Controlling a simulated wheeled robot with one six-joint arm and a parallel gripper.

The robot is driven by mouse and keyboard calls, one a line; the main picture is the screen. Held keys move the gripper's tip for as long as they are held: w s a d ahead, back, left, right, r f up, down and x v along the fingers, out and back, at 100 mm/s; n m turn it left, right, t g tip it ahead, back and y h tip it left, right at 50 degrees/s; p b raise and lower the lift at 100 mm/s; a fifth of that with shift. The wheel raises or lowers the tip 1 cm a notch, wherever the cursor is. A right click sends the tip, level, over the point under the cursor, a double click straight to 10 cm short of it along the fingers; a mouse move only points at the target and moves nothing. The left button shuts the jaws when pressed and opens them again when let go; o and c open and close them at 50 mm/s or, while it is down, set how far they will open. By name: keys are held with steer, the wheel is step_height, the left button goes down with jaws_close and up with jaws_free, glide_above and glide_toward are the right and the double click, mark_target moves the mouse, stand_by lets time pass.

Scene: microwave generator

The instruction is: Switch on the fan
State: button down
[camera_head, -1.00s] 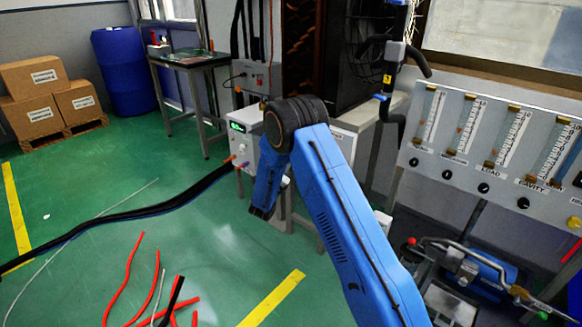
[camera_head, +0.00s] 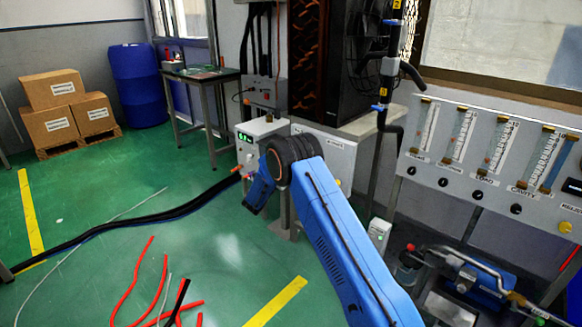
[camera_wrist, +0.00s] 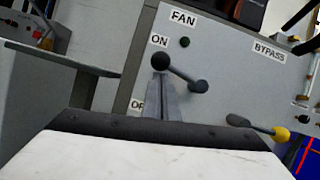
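In the wrist view, a grey panel (camera_wrist: 225,75) carries the labels FAN, ON and BYPASS, and a partly hidden label starting with "O". The fan lever (camera_wrist: 182,73) has a black ball knob (camera_wrist: 160,62) just under ON, and its rod runs down-right to a dark pivot. A small dark green lamp (camera_wrist: 185,42) sits beside ON. My gripper (camera_wrist: 161,82) has its two grey fingers together, their tips right below the knob; I cannot tell whether they touch it. In the head view my arm hides the gripper. The fan (camera_head: 366,60) stands in a black housing.
Another lever with a yellow knob (camera_wrist: 281,134) is right of the fan lever, under BYPASS. In the head view, a white box with a green display (camera_head: 247,140) stands left of my arm. Flow gauges (camera_head: 465,135) are at the right. Red cables (camera_head: 150,280) lie on the floor.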

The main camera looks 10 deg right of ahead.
steer(key=shift+w+a+r+m+g+h, duration=0.1)
steer(key=shift+r+m+g+h, duration=0.3)
steer(key=shift+r+m+g, duration=0.6)
steer(key=shift+t, duration=0.5)
steer(key=shift+f, duration=0.1)
steer(key=s+a+f, duration=0.4)
steer(key=a+f, duration=0.3)
steer(key=f, duration=0.1)
steer(key=shift+s, duration=0.3)
steer(key=shift+a, duration=0.1)
